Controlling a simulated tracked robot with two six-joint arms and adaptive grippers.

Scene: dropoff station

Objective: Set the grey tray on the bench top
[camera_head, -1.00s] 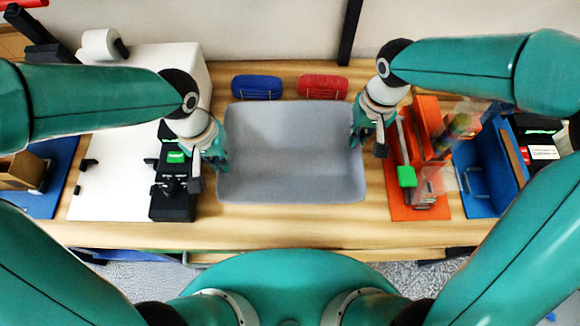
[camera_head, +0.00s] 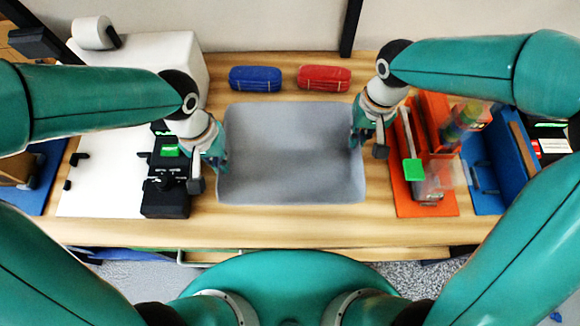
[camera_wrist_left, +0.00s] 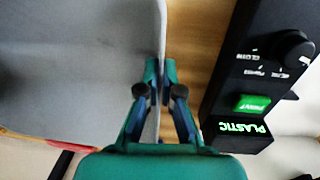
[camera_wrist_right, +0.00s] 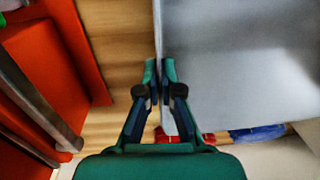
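The grey tray (camera_head: 292,185) is empty and looks level, over the middle of the wooden bench top (camera_head: 300,228) in the head view. My left gripper (camera_head: 222,163) is shut on the tray's left wall; its fingertips (camera_wrist_left: 161,70) pinch the rim in the left wrist view. My right gripper (camera_head: 355,137) is shut on the right wall, and its fingertips (camera_wrist_right: 160,70) straddle that rim in the right wrist view. Whether the tray's underside touches the bench top or hangs just above it cannot be told.
A black label device (camera_head: 167,185) stands close left of the tray, by a white machine (camera_head: 105,170). An orange fixture (camera_head: 430,205) and a blue holder (camera_head: 487,203) stand to the right. A blue bundle (camera_head: 255,79) and a red bundle (camera_head: 324,78) lie behind it.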

